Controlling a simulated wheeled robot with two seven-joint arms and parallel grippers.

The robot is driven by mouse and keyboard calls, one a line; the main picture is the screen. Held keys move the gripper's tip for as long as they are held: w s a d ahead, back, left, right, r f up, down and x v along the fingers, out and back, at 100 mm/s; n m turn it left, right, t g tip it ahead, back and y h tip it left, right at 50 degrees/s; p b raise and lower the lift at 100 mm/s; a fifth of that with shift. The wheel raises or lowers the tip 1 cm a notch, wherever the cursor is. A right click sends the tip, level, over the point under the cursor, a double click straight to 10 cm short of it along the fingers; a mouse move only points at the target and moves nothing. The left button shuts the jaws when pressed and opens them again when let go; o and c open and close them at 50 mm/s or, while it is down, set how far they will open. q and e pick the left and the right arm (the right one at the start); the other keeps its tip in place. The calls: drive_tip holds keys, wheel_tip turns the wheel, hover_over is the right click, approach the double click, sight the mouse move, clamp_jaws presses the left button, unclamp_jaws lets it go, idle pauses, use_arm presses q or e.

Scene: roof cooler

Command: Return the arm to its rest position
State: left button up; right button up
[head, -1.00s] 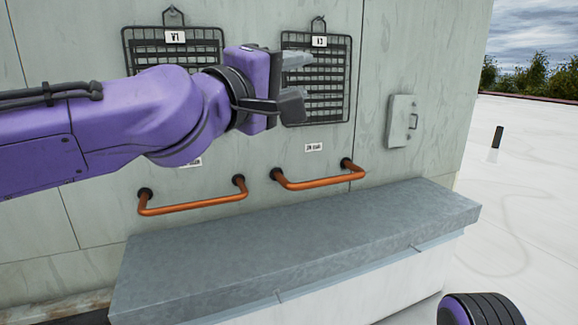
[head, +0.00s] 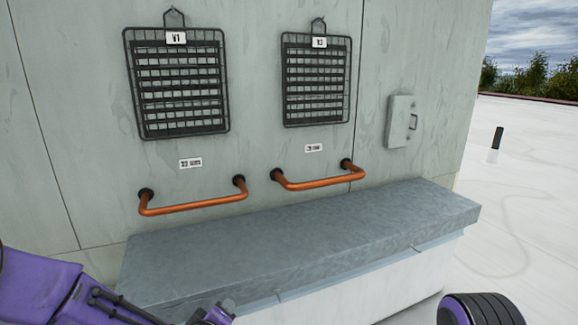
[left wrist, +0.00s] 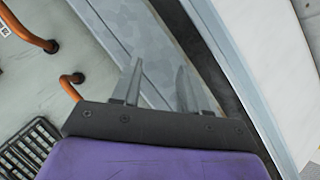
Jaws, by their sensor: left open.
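My left arm comes in low at the bottom left of the head view, with its purple hand at the bottom edge in front of the grey ledge (head: 300,235). In the left wrist view my left gripper (left wrist: 160,68) is open, its two fingers apart with nothing between them. The fingers show against the ledge and a dark strip. My right gripper is not in view.
Two black wire grilles (head: 178,85) (head: 318,80) hang on the grey wall. Two orange handles (head: 195,208) (head: 320,182) stick out below them, above the ledge. A small grey box with a handle (head: 401,121) is on the wall's right. Pale roof lies open at right.

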use_arm(q)
drive_tip(key=s+a+f+m+g+y, duration=0.1)
drive_tip(key=s+a+f+g, duration=0.1)
drive_tip(key=s+a+f, duration=0.35)
drive_tip(key=s+a+f+g+y, duration=0.1)
drive_tip(key=s+a+f, duration=0.1)
drive_tip(key=s+f, duration=0.6)
drive_tip(key=s+a+f+g, duration=0.2)
drive_tip(key=s+f, duration=0.1)
drive_tip(key=s, duration=0.3)
drive_tip(key=s+a+f+m+g+y, duration=0.1)
drive_tip(key=s+a+f, duration=0.1)
drive_tip(key=s+f, duration=0.2)
drive_tip(key=s+a+f+m+g, duration=0.1)
drive_tip(key=s+a+f+g, duration=0.1)
drive_tip(key=s, duration=0.7)
wheel_tip(320, 180, down, 2)
drive_tip(key=shift+s+a+f+g+y, duration=0.1)
drive_tip(key=shift+s+a+g+y, duration=0.25)
drive_tip(key=shift+a, duration=0.15)
